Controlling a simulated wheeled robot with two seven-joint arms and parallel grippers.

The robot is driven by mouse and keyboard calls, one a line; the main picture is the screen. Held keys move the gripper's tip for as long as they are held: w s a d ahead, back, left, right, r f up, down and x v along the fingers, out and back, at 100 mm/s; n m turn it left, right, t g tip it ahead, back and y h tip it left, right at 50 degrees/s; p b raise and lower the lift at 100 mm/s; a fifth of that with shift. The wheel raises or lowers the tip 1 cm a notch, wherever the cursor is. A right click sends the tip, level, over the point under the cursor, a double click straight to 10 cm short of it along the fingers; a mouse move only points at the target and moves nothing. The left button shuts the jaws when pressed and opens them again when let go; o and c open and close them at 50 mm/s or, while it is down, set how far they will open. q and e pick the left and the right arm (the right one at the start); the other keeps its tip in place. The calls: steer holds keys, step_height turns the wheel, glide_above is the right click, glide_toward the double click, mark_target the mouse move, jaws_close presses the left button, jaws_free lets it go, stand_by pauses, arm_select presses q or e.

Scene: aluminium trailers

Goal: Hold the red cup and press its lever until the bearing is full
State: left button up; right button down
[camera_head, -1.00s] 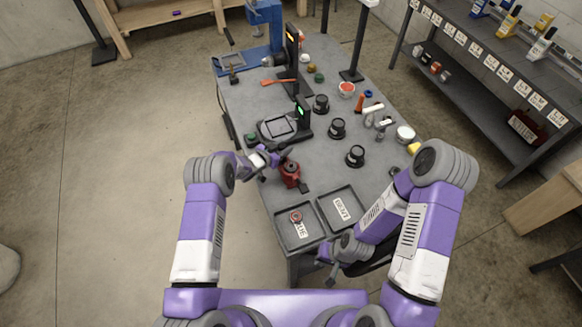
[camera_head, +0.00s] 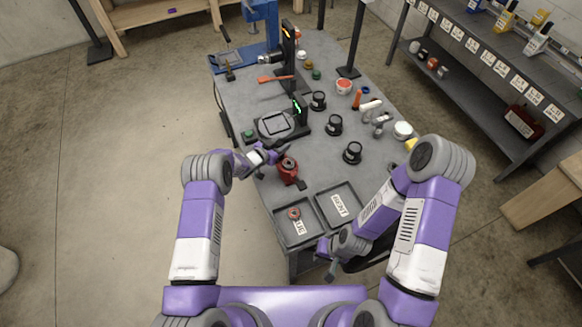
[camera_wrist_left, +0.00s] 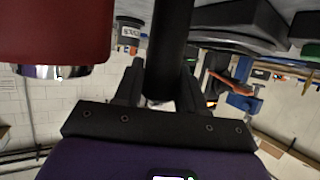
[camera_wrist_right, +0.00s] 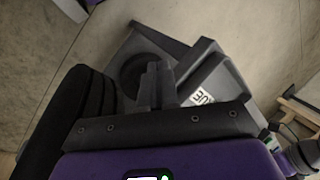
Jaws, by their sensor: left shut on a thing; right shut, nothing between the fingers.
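The red cup (camera_head: 288,168) stands near the left edge of the grey bench, with a dark part (camera_head: 301,184) sticking out at its lower right. My left gripper (camera_head: 279,153) is at its upper left side. In the left wrist view, its fingers (camera_wrist_left: 160,85) are shut on a dark upright bar. The cup's red body (camera_wrist_left: 55,30) with a shiny rim is beside that bar. My right gripper (camera_head: 332,270) is low at the bench's near end, apart from the cup. Its fingers (camera_wrist_right: 158,85) are closed together and empty. I cannot make out the bearing for certain.
Several black round pieces (camera_head: 352,153) stand mid-bench. A scale-like device (camera_head: 274,124) is beyond the cup.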

steer(key=w+d+n, duration=0.1)
steer(key=w, duration=0.1)
steer(key=w+r+n+g+h, duration=0.1)
steer(key=w, duration=0.2)
steer(key=w+d, duration=0.1)
steer(key=w, duration=0.2)
steer(key=shift+w+d+r+n+g+h, duration=0.2)
steer(key=shift+d+n+g+h, duration=0.1)
steer(key=shift+n+g, duration=0.1)
steer(key=w+r+n+h, duration=0.3)
steer(key=w+n, duration=0.4)
step_height(320, 180, up, 14)
steer(key=n+t+h, duration=0.5)
steer(key=n+t, duration=0.2)
steer(key=n, duration=0.8)
glide_above(299, 182)
steer(key=w+a, duration=0.2)
steer(key=w, duration=0.1)
steer(key=shift+w+d+f, duration=0.1)
steer(key=shift+d, duration=0.05)
steer(key=shift+g, duration=0.3)
step_height(299, 182, down, 8)
steer(key=s+d, duration=0.1)
steer(key=s, duration=0.1)
steer(key=shift+s+f, duration=0.15)
steer(key=shift+f, duration=0.1)
